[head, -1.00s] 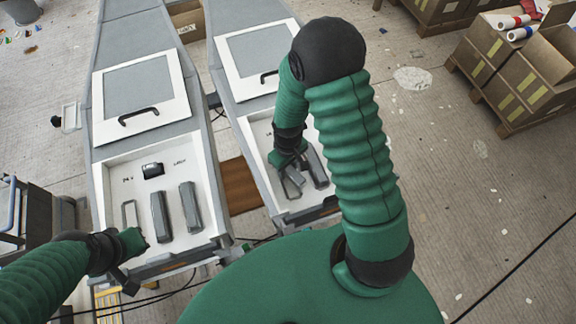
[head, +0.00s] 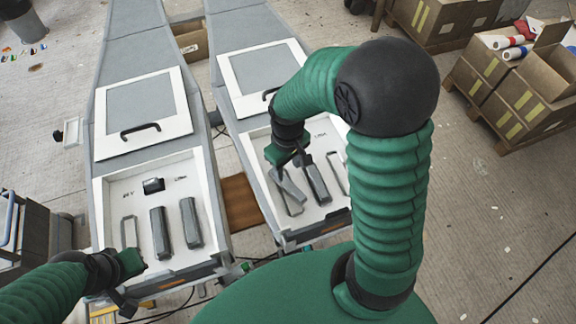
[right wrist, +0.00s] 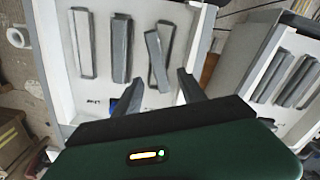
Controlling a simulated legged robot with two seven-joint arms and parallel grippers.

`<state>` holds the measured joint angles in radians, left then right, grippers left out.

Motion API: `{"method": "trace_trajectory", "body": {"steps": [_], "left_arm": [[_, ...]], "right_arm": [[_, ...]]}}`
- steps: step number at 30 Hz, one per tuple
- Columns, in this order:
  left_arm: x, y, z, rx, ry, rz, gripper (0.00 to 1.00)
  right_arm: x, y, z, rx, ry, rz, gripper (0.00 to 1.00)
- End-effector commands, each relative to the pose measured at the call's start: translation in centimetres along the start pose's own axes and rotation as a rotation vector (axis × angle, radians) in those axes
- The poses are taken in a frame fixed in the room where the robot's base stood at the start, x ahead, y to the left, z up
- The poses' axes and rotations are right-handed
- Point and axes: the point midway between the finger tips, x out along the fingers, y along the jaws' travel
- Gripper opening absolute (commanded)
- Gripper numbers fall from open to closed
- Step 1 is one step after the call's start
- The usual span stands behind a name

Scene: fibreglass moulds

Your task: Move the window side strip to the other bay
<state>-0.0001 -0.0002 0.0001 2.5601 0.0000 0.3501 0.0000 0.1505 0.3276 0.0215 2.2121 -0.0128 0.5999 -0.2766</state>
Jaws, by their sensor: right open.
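In the head view, a grey strip (head: 291,187) lies tilted across a pale outlined slot in the right bay (head: 262,170). A second grey strip (head: 316,181) lies beside it, with another pale outline to its right. My right gripper (head: 283,158) is at the tilted strip's far end. In the right wrist view, its open fingers (right wrist: 158,92) stand either side of that end of the tilted strip (right wrist: 157,62), not closed on it. The left bay (head: 106,190) holds two grey strips (head: 160,232) and a pale outline. My left gripper (head: 128,275) is at its near left corner; its jaws are unclear.
White framed panels with black handles (head: 140,131) lie beyond both bays. A small dark block (head: 153,185) sits in the left bay. A brown board (head: 240,202) shows between the moulds. Cartons (head: 520,90) on pallets stand at the far right; the floor before them is clear.

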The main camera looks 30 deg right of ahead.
Motion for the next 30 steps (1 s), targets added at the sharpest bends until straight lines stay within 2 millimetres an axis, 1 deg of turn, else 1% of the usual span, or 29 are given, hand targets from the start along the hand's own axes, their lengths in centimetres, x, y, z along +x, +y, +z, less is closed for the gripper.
{"method": "trace_trajectory", "body": {"steps": [2, 5, 6, 9, 11, 17, 19, 22, 24, 25, 27, 30], "left_arm": [[0.1, 0.0, 0.0, 0.000, 0.000, 0.000, 0.00], [0.1, 0.0, 0.0, 0.000, 0.000, 0.000, 0.00], [0.1, 0.0, 0.0, 0.000, 0.000, 0.000, 0.00], [0.1, 0.0, 0.0, 0.000, 0.000, 0.000, 0.00], [0.1, 0.0, 0.0, 0.000, 0.000, 0.000, 0.00], [0.1, 0.0, 0.0, 0.000, 0.000, 0.000, 0.00], [1.0, 0.0, 0.2, 0.000, 0.000, 0.000, 0.00], [3.7, 0.0, 0.9, 0.000, 0.000, 0.000, 0.00], [5.0, 0.0, 1.2, 0.000, -0.001, 0.000, 0.00], [5.0, 0.0, 1.2, 0.000, -0.001, 0.000, 0.00], [4.4, 0.0, 1.1, 0.000, -0.001, 0.000, 0.00], [4.2, 0.0, 1.0, 0.000, 0.000, 0.000, 0.00]], "right_arm": [[-0.8, -0.3, 0.2, 0.006, 0.013, 0.003, 0.48], [-2.1, -2.4, 1.5, 0.056, 0.095, 0.020, 0.48], [-2.5, -3.3, 2.2, 0.083, 0.136, 0.023, 0.48], [-3.0, -4.8, 3.6, 0.138, 0.212, 0.020, 0.48], [-3.1, -5.2, 3.9, 0.154, 0.230, 0.018, 0.48], [-3.0, -5.1, 3.8, 0.158, 0.230, 0.017, 0.48], [-2.0, -5.1, 3.8, 0.158, 0.229, 0.017, 0.48], [0.8, -5.1, 3.8, 0.157, 0.229, 0.017, 0.48], [2.1, -5.1, 3.8, 0.157, 0.229, 0.017, 0.48], [2.1, -5.1, 3.8, 0.157, 0.229, 0.017, 0.48], [1.5, -5.1, 3.8, 0.157, 0.229, 0.017, 0.48], [1.3, -5.1, 3.7, 0.157, 0.229, 0.017, 0.48]]}}
